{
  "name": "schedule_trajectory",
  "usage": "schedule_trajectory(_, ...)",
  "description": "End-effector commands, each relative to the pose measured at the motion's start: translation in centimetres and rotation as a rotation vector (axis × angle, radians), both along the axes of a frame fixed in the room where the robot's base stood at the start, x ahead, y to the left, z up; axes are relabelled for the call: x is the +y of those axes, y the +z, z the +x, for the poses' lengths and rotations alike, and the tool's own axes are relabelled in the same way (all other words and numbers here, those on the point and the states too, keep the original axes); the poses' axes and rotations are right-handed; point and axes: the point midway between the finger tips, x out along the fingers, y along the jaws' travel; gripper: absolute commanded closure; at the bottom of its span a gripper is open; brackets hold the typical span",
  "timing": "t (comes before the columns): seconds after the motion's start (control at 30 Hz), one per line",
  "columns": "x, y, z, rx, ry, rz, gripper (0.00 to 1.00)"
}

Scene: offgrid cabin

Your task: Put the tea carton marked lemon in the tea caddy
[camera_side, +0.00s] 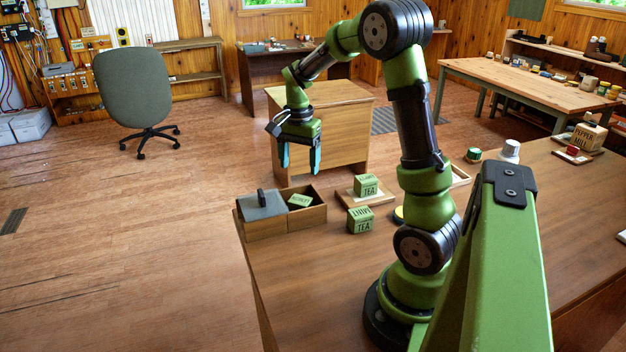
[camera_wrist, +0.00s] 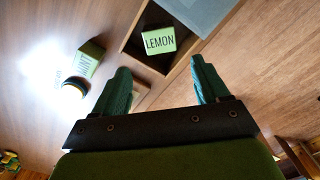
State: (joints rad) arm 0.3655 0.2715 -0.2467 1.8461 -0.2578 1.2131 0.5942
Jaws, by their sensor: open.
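The tea carton marked lemon (camera_wrist: 159,40) lies inside the open compartment of the wooden tea caddy (camera_side: 316,216), its label face up in the wrist view. In the side view this green carton (camera_side: 299,201) sits low between the caddy walls, somewhat tilted. The caddy wall (camera_wrist: 184,62) shows around it in the wrist view. My gripper (camera_side: 300,162) is open and empty, raised above the caddy and apart from the carton. In the wrist view its two fingers (camera_wrist: 161,78) stand wide apart, with nothing between them.
A grey lid (camera_side: 263,205) with a dark handle covers the caddy's left part. One green tea carton (camera_side: 361,221) stands on the table right of the caddy; another (camera_side: 366,186) stands on a wooden board (camera_side: 345,196). The table's front middle is clear.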

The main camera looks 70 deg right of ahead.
Motion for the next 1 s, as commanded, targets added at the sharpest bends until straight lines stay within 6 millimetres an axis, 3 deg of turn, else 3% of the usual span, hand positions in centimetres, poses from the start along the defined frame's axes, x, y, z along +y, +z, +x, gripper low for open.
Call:
schedule_trajectory(0.23,0.2,2.8,0.0,-0.006,0.007,0.000,0.26)
schedule_trajectory(0.33,1.7,3.9,0.1,-0.042,0.065,0.001,0.26)
schedule_trajectory(0.47,6.4,6.3,-0.2,-0.157,0.261,-0.007,0.26)
schedule_trajectory(0.5,8.4,7.2,-0.5,-0.204,0.344,-0.012,0.26)
schedule_trajectory(0.7,17.6,10.0,-3.9,-0.435,0.767,-0.084,0.26)
schedule_trajectory(0.8,20.8,10.4,-5.9,-0.529,0.939,-0.134,0.26)
schedule_trajectory(1.0,24.0,10.3,-8.5,-0.636,1.138,-0.210,0.26)
